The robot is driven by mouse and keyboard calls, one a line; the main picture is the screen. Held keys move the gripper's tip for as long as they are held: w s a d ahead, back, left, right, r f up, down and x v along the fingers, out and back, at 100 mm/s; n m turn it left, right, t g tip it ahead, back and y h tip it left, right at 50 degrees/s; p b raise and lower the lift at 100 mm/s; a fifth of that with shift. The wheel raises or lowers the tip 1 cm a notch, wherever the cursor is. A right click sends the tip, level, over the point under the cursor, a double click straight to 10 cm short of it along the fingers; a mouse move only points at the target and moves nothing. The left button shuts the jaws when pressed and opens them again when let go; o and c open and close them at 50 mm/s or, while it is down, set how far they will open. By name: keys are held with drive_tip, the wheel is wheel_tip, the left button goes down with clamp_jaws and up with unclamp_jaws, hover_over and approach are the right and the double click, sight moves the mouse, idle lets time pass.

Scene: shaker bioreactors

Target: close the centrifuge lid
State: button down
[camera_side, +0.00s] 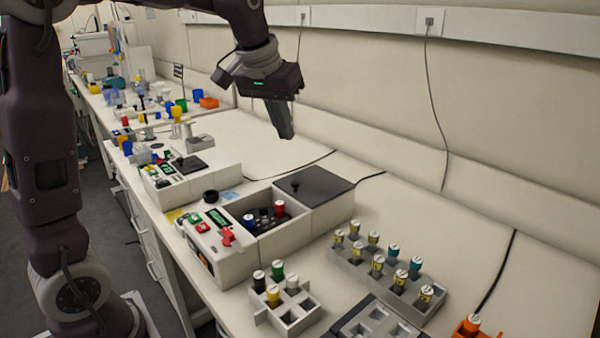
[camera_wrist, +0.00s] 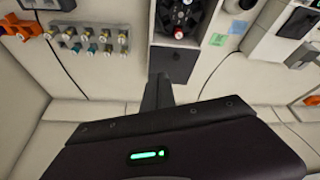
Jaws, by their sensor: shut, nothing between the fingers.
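The centrifuge (camera_side: 228,262) is a white box with red and green controls on its front panel. Its dark grey lid (camera_side: 318,184), with a small black knob (camera_side: 295,186), lies flat over the rear part. The front chamber (camera_side: 262,212) is uncovered, and capped tubes stand in its dark rotor. My gripper (camera_side: 287,135) is shut and empty, pointing down in the air above and behind the lid, touching nothing. It also shows in the wrist view (camera_wrist: 158,78).
A rack (camera_side: 345,268) of capped vials and a smaller rack (camera_side: 300,322) with several bottles stand in front of the centrifuge. An orange holder (camera_side: 468,328) is at the lower right. A smaller device (camera_side: 200,180) stands beyond the centrifuge. Bench behind the lid is mostly clear, with cables.

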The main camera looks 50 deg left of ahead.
drive_tip(key=n, duration=0.1)
hover_over(301, 184)
drive_tip(key=s, duration=0.1)
wheel_tip(301, 184, down, 6)
drive_tip(key=shift+g+y, duration=0.3)
drive_tip(key=shift+y, duration=0.1)
drive_tip(key=x, duration=1)
drive_tip(key=shift+s+d+f, duration=0.15)
drive_tip(key=shift+s+d, duration=0.15)
drive_tip(key=shift+d, duration=0.05)
drive_tip(key=shift+s+d+f, duration=0.1)
drive_tip(key=shift+s+d, duration=0.25)
drive_tip(key=shift+s, duration=0.25)
drive_tip(key=shift+s+d, duration=0.3)
drive_tip(key=shift+s, duration=0.3)
drive_tip(key=shift+s+d+f, duration=0.1)
drive_tip(key=shift+s+d, duration=0.2)
drive_tip(key=shift+s, duration=0.25)
drive_tip(key=s, duration=1.7)
drive_tip(key=shift+f, duration=0.1)
